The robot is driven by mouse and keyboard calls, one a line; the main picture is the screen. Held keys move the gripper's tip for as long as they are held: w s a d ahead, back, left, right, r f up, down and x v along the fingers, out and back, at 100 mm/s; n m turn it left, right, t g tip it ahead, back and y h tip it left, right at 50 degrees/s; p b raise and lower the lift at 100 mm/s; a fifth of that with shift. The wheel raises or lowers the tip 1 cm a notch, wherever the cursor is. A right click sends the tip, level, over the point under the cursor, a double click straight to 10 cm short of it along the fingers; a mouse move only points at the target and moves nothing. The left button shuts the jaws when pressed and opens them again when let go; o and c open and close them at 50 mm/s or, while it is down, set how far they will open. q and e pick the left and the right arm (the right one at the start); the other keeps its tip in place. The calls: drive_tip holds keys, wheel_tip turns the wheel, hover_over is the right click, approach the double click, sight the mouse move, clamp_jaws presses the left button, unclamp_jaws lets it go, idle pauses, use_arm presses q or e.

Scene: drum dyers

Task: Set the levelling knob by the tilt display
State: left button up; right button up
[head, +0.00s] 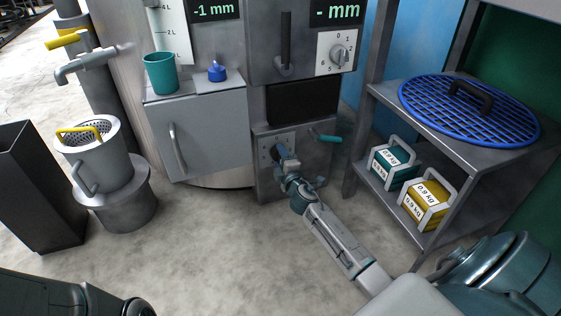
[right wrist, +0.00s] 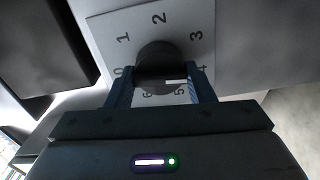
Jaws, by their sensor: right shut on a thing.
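The levelling knob (right wrist: 158,62) is dark and round, on a pale dial plate (right wrist: 110,32) numbered around its rim. My right gripper (right wrist: 160,85) is shut on it, with one finger at each side. A pale mark on the knob lies toward the 4 side; its exact reading is unclear. In the head view my right gripper (head: 283,156) reaches the low plate on the machine front and hides most of the knob. One display (head: 213,10) reads -1 mm; another (head: 338,12) reads - mm. My left gripper is out of view.
A second dial knob (head: 339,54) sits higher on the machine. A teal handle (head: 329,138) sticks out right of the gripped knob. A grey shelf (head: 450,125) with a blue grid lid (head: 468,108) and two weights stands right. A perforated basket (head: 90,135) stands left.

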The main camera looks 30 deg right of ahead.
drive_tip(key=shift+m+b, duration=0.45)
drive_tip(key=shift+m, duration=0.75)
drive_tip(key=o, duration=1)
drive_tip(key=shift+c, duration=0.2)
drive_tip(key=shift+s, duration=0.1)
drive_tip(key=p+v, duration=0.1)
drive_tip(key=v, duration=0.9)
drive_tip(key=shift+s, duration=0.35)
